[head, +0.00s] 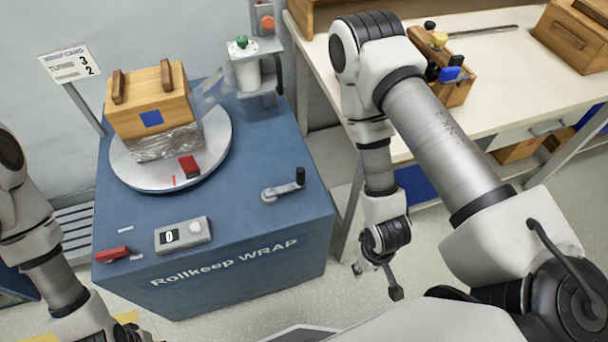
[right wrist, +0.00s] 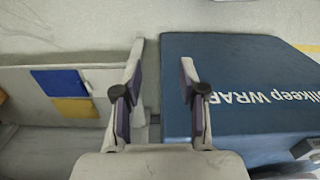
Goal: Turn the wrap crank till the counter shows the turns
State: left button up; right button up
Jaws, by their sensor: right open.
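The wrap crank (head: 284,188) is a grey arm with a black upright knob, on the right front of the blue wrap machine (head: 240,228). The counter (head: 183,235) is a grey box at the machine's front and reads 0. The wrap card (head: 72,65) stands at the back left; its turns line shows 3, with a 2 below. My right gripper (head: 378,280) is open and empty, right of the machine and apart from the crank; its fingers also show in the right wrist view (right wrist: 158,95). My left arm is at the lower left; its fingertips are not clearly visible.
A wooden crate (head: 150,100) with film round its base sits on the round turntable (head: 218,150). A film roll post (head: 245,70) stands behind. A red switch (head: 112,254) is at the front left. A white bench (head: 490,80) with wooden boxes stands right.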

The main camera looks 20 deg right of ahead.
dwell(0.4)
jog(key=shift+o, duration=0.9)
jog(key=shift+w+a+r, duration=0.1)
jog(key=shift+w+r, duration=0.05)
jog(key=shift+w, duration=0.15)
notch_tip(320, 180, up, 11)
jog(key=n+t+y+p, duration=0.3)
jog(key=n+p, duration=0.5)
jog(key=p, duration=0.1)
send_over(297, 175)
jog(key=s+d, duration=0.2)
jog(key=shift+w+d, duration=0.2)
jog(key=shift+n, duration=0.3)
jog(key=x, duration=0.8)
jog(key=shift+w+d+p, duration=0.1)
jog(key=shift+w+p, duration=0.2)
grip_shut()
